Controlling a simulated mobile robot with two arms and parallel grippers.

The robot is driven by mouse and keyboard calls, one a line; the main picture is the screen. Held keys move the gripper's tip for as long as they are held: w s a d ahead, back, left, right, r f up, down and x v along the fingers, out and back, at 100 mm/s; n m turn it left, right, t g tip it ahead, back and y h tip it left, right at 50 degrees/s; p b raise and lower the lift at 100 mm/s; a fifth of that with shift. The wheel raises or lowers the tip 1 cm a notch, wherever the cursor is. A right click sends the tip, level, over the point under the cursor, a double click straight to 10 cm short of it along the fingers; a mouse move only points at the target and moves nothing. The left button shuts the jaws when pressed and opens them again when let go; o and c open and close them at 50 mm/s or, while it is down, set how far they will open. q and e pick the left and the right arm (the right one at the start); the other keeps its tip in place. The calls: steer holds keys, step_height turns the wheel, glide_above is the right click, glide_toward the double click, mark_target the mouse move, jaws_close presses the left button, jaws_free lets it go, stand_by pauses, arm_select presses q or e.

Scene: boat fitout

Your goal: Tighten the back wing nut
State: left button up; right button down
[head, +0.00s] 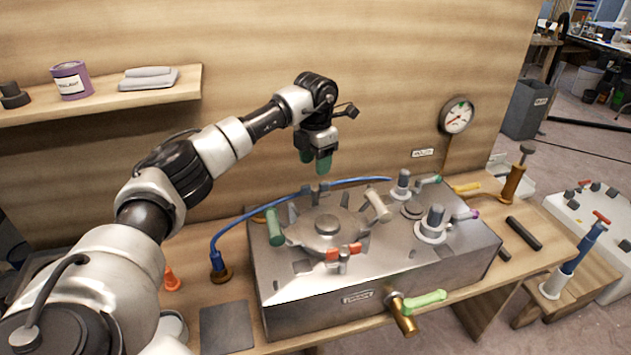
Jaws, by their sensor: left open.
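A steel box (360,298) stands on the wooden bench with a round lid (327,232) on its top. Around the lid are a green-handled fitting (275,227) at the left, a red wing nut (343,252) at the front and a beige-handled fitting (378,205) at the right. A small grey part (308,194) shows at the lid's back edge; I cannot tell its shape well, and it may be the back wing nut. My left gripper (315,160) is open and empty, its green-tipped fingers pointing down above the lid's back side, apart from it. My right gripper is out of view.
A blue hose (232,228) runs behind the lid. Two capped posts (433,225) (402,185) stand on the box's right. A gauge (456,116) is on the back wall. A green-handled valve (425,299) sticks out in front. A shelf (110,97) is upper left.

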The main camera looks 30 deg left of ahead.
mark_target(315, 188)
arm_select(q)
step_height(315, 188, down, 4)
steer(key=shift+w+a+r, duration=0.1)
steer(key=shift+a, duration=0.05)
step_height(315, 188, down, 4)
steer(key=shift+r+p, duration=0.1)
steer(key=shift+p, duration=0.3)
steer(key=shift+w, duration=0.1)
steer(key=shift+c, duration=0.6)
steer(key=c, duration=0.5)
steer(key=shift+c, duration=1.2)
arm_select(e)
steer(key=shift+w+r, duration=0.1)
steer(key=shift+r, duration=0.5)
